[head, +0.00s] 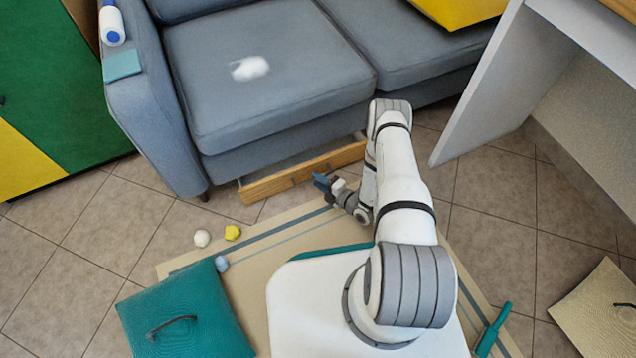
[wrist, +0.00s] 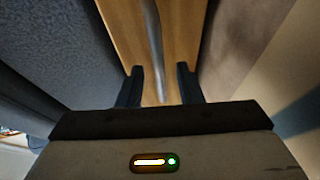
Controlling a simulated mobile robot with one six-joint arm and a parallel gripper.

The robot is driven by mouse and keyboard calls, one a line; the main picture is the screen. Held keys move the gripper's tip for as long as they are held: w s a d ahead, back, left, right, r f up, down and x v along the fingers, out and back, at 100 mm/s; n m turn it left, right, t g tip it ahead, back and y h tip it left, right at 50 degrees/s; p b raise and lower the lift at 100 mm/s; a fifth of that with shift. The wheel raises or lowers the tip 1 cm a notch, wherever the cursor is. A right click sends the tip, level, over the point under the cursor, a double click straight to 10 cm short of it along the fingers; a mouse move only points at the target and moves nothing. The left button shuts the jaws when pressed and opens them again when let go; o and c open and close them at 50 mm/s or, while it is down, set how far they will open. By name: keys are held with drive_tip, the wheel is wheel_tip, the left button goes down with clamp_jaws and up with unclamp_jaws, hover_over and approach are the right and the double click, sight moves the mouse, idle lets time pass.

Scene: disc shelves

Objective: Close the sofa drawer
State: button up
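The sofa drawer (head: 268,185) has a light wooden front and sticks out a little from under the grey sofa (head: 265,85). My gripper (head: 322,182) is low in front of the right half of the drawer front. In the wrist view the wooden front (wrist: 125,35) fills the middle, with a thin grey bar (wrist: 154,35) running along it. The two dark fingers of my gripper (wrist: 160,84) are apart, with the bar in line between them and gaps on both sides. I cannot tell whether the fingers touch the wood.
A white desk panel (head: 480,95) stands to the right. On the floor lie a teal cushion (head: 205,335), a white ball (head: 202,238), a yellow lump (head: 232,232) and a beige mat (head: 180,265). Bare tiles (head: 60,260) lie to the left.

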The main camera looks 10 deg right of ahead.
drive_tip(key=shift+w+a, duration=0.25)
drive_tip(key=shift+w, duration=0.05)
drive_tip(key=shift+c, duration=0.5)
clamp_jaws()
